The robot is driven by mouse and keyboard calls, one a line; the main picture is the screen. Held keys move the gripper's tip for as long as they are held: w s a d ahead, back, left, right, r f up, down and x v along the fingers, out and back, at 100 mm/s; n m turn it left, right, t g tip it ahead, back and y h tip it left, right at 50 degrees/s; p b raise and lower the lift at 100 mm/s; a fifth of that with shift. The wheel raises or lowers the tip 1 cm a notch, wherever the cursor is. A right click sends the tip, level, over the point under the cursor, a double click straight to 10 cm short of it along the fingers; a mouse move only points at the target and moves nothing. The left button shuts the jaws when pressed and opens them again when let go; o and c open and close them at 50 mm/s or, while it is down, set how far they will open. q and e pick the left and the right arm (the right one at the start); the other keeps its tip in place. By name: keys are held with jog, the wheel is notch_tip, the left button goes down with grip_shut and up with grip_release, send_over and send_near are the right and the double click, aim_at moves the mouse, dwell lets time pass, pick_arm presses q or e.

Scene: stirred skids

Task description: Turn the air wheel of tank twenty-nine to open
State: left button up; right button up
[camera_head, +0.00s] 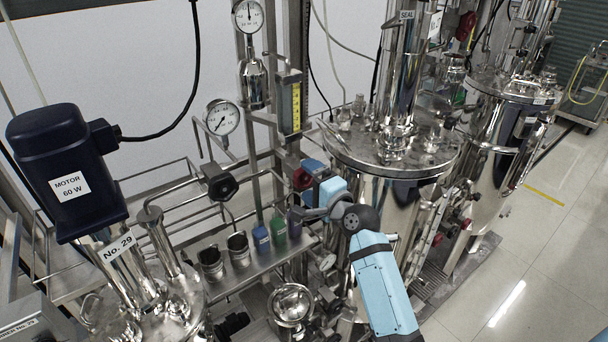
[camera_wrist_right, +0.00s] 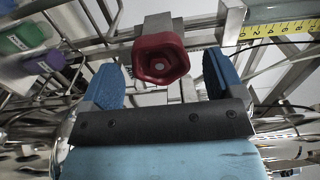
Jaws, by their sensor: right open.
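Tank twenty-nine (camera_head: 182,300) is at the lower left of the head view, with a "No. 29" label (camera_head: 118,247) under its motor. A red hand wheel (camera_head: 301,179) sits on the pipe frame right of the tank. My right gripper (camera_head: 316,178) is open beside it. In the right wrist view the red wheel (camera_wrist_right: 160,60) shows between the two blue fingers, with a gap on each side. A dark hand wheel (camera_head: 220,185) is on the frame farther left. I can read no air label on either wheel. My left gripper is out of view.
A shelf below the wheels holds metal cups (camera_head: 239,248) and blue, green and purple containers (camera_head: 279,229). A round gauge (camera_head: 222,117) and a yellow scale (camera_head: 296,105) stand behind. A second steel tank (camera_head: 375,158) is close to my right arm. Open floor (camera_head: 530,250) lies right.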

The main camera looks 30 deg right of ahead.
jog(key=shift+w+a, duration=0.15)
jog(key=shift+w, duration=1.15)
jog(key=shift+c, duration=0.9)
jog(key=c, duration=0.7)
